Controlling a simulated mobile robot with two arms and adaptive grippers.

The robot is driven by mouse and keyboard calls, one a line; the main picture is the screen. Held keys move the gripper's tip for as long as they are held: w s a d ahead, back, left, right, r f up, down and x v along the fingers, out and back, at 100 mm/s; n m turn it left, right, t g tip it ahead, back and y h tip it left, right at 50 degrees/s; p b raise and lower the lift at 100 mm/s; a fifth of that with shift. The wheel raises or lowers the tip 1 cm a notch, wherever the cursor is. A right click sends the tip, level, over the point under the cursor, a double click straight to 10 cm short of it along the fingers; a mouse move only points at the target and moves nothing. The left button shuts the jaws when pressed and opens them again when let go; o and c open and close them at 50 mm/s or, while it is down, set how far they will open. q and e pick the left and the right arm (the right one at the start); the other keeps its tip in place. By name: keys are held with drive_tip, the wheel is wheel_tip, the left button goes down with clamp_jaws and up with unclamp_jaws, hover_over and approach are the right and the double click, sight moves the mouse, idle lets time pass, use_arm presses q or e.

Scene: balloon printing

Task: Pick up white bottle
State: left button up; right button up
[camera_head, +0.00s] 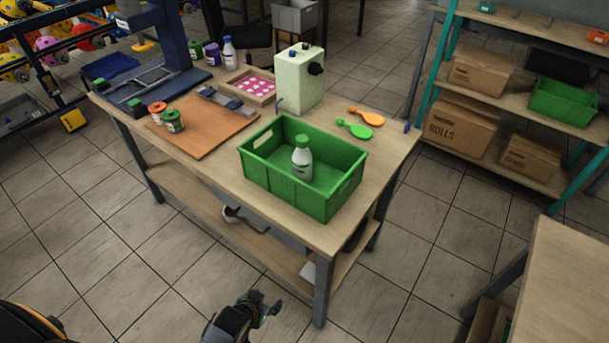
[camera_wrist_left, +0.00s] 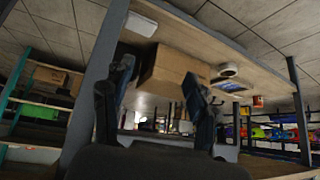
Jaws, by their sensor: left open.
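A white bottle with a green cap (camera_head: 302,165) stands upright inside the green crate (camera_head: 265,186) on the wooden table. Another white bottle, with a blue cap (camera_head: 229,53), stands at the back of the table. My left gripper (camera_head: 264,304) is low in front of the table, over the tiled floor and well apart from the crate. In the left wrist view its two fingers (camera_wrist_left: 158,75) are spread with nothing held between them. That view looks upside down under the table, and neither bottle shows there. My right gripper is not in view.
The table (camera_head: 385,165) also holds a pale green machine (camera_head: 299,80), orange and green paddles (camera_head: 367,117), a brown board (camera_head: 200,132) and paint jars. Its lower shelf carries a cardboard box (camera_wrist_left: 172,72). Shelving (camera_head: 480,105) stands at right; another table (camera_head: 570,285) is at lower right.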

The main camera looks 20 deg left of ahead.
sight(299, 145)
use_arm(q)
drive_tip(key=w+r+t+b, duration=0.1)
drive_tip(key=w+r, duration=0.2)
drive_tip(key=r, duration=0.3)
drive_tip(key=w+r+t+b, duration=0.2)
drive_tip(key=w+r, duration=0.1)
drive_tip(key=r, duration=0.4)
drive_tip(key=w+r+t+b, duration=0.2)
drive_tip(key=w+r, duration=0.1)
drive_tip(key=r, duration=0.4)
drive_tip(key=shift+d+r, duration=0.2)
drive_tip(key=shift+r, duration=0.05)
drive_tip(key=w+r+t+h, duration=0.2)
drive_tip(key=w+r+t, duration=0.45)
drive_tip(key=r, duration=0.65)
drive_tip(key=shift+g, duration=0.45)
drive_tip(key=w, duration=0.7)
drive_tip(key=shift+w+d+r, duration=0.15)
drive_tip(key=shift+w+d, duration=0.15)
drive_tip(key=shift+d, duration=0.1)
drive_tip(key=shift+w+d+p, duration=0.15)
drive_tip(key=shift+w+p, duration=0.05)
drive_tip(key=shift+w, duration=1.3)
drive_tip(key=shift+w+d+p, duration=0.1)
drive_tip(key=shift+w+p, duration=0.1)
drive_tip(key=shift+w, duration=1.25)
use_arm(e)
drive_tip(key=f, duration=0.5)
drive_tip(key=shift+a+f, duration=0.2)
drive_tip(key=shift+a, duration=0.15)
